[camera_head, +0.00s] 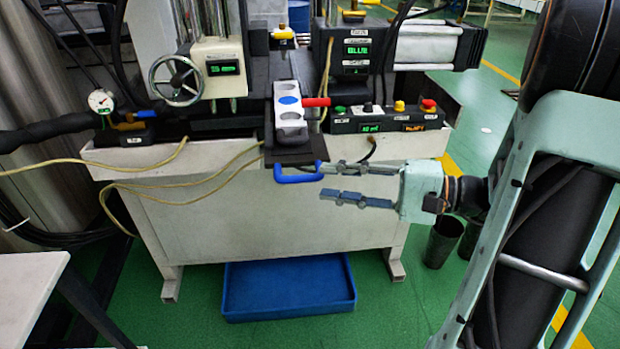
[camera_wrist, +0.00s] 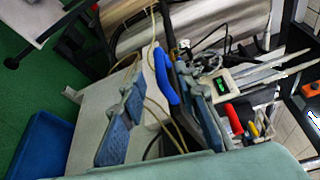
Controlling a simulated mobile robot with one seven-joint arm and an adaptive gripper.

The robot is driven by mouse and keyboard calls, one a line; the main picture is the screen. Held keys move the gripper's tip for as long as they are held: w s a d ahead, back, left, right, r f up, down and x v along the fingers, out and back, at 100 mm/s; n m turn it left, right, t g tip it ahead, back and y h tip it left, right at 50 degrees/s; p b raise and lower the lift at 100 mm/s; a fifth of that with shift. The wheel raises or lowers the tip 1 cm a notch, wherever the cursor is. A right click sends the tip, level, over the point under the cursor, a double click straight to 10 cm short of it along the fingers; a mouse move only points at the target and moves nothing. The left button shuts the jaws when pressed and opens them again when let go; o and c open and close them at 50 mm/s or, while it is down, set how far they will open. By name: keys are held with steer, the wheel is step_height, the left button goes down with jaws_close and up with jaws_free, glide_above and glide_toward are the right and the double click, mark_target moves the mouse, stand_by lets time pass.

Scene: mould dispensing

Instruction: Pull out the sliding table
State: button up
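The sliding table is a dark plate (camera_head: 296,153) at the front of the white machine bench, with a blue handle (camera_head: 298,177) on its front edge. A grey mould (camera_head: 288,110) with a blue disc lies on it, with a red grip at its right. My gripper (camera_head: 323,180) is open and empty, just right of the handle, fingers pointing left. In the wrist view the blue handle (camera_wrist: 166,78) appears in the gap between my two finger pads (camera_wrist: 157,118). I cannot tell whether a finger touches it.
A control box (camera_head: 385,120) with coloured buttons sits on the bench to the right. A blue tray (camera_head: 289,288) lies on the green floor below. Yellow cables (camera_head: 165,187) hang at the left. Dark cylinders (camera_head: 442,243) stand on the floor. The floor in front is open.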

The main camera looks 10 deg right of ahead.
steer(key=v, duration=0.5)
steer(key=shift+s+d, duration=0.1)
steer(key=shift+d, duration=0.05)
